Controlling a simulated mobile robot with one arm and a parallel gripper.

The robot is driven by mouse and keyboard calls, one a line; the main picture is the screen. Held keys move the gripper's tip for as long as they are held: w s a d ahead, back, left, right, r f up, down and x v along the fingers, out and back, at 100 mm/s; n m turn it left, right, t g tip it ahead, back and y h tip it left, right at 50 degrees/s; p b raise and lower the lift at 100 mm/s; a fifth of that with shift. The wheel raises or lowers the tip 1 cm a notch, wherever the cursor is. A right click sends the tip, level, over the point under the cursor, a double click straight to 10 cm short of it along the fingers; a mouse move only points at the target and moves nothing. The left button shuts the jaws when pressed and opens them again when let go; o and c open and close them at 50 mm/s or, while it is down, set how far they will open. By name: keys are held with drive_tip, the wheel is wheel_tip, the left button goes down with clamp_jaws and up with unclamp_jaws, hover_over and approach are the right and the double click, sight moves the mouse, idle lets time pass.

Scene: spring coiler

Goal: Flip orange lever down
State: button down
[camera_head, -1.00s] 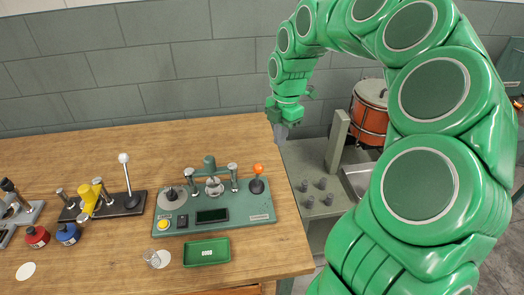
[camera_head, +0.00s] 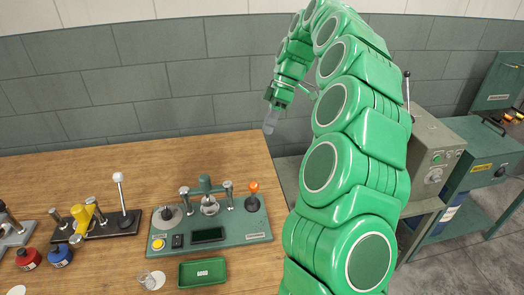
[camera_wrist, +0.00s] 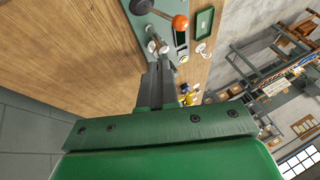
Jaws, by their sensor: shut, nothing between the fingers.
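The orange lever (camera_head: 253,187) is a short lever with an orange ball knob. It stands upright at the right end of the green spring coiler (camera_head: 226,236) on the wooden table. In the wrist view the orange knob (camera_wrist: 180,22) shows near the top, beyond the fingertips. My gripper (camera_head: 268,128) hangs above the table's back right edge, behind and above the lever and apart from it. In the wrist view my gripper (camera_wrist: 158,66) is shut and empty, its fingers pointing towards the coiler.
A black-based device with a white-knobbed lever (camera_head: 118,178) and yellow part (camera_head: 82,217) stands left of the coiler. A green tray (camera_head: 202,271) and a clear cup (camera_head: 146,277) lie in front.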

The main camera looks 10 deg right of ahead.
approach(257, 184)
drive_tip(key=w+a+f, duration=0.3)
drive_tip(key=f, duration=0.2)
drive_tip(key=shift+s+a+f, duration=0.1)
drive_tip(key=shift+s+f, duration=0.2)
drive_tip(key=shift+s, duration=0.3)
drive_tip(key=shift+s+a+f, duration=0.1)
drive_tip(key=shift+s+f, duration=0.25)
drive_tip(key=shift+s, duration=0.25)
drive_tip(key=shift+s, duration=0.1)
drive_tip(key=shift+s+f+n+t, duration=0.15)
drive_tip(key=shift+s+t, duration=0.5)
drive_tip(key=shift+s, duration=0.2)
drive_tip(key=shift+s+f+n+t, duration=0.15)
drive_tip(key=shift+s+t, duration=0.5)
drive_tip(key=shift+s, duration=0.15)
